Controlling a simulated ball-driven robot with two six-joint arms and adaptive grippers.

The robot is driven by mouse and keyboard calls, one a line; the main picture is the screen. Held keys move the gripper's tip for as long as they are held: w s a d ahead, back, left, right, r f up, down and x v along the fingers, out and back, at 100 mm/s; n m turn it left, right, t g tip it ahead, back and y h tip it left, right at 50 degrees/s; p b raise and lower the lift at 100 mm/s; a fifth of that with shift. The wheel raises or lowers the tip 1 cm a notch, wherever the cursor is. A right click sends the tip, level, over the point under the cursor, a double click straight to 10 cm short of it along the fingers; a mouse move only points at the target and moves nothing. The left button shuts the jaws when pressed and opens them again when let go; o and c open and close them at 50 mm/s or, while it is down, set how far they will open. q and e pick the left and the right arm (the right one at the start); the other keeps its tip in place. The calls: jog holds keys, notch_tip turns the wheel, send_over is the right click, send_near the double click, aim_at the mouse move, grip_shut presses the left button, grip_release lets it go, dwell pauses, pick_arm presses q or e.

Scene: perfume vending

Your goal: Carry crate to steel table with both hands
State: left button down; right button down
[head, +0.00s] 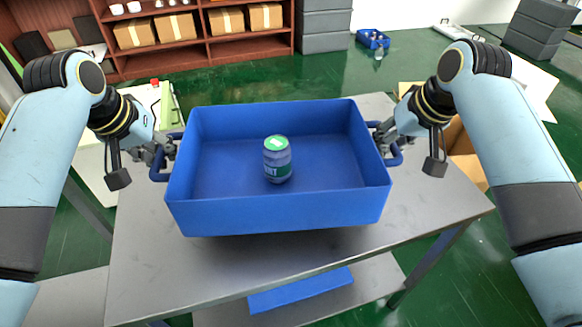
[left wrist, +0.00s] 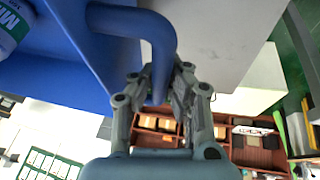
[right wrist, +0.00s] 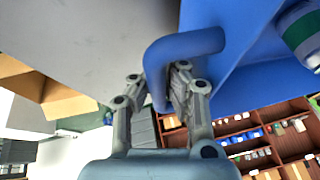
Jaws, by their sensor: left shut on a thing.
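The blue crate (head: 275,213) is over the grey steel table (head: 160,285), roughly level; a dark shadow shows under its front edge, and I cannot tell if its base touches the top. A jar (head: 277,165) with a green lid stands upright inside it. My left gripper (head: 170,150) is shut on the crate's left handle, which crosses between the fingers in the left wrist view (left wrist: 158,75). My right gripper (head: 384,135) has its fingers around the right handle, seen in the right wrist view (right wrist: 155,75), and looks shut on it.
A blue panel (head: 300,291) lies on the table's lower shelf. An open cardboard box (head: 462,150) stands beside the table at right. Brown shelves (head: 180,55) with boxes are at the back. The tabletop in front of the crate is bare.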

pick_arm(q)
jog(key=shift+a+f, duration=0.2)
jog(key=shift+a, duration=0.05)
pick_arm(e)
jog(key=shift+w+d+f, duration=0.1)
jog(key=shift+d+f, duration=0.05)
jog(key=shift+d, duration=0.15)
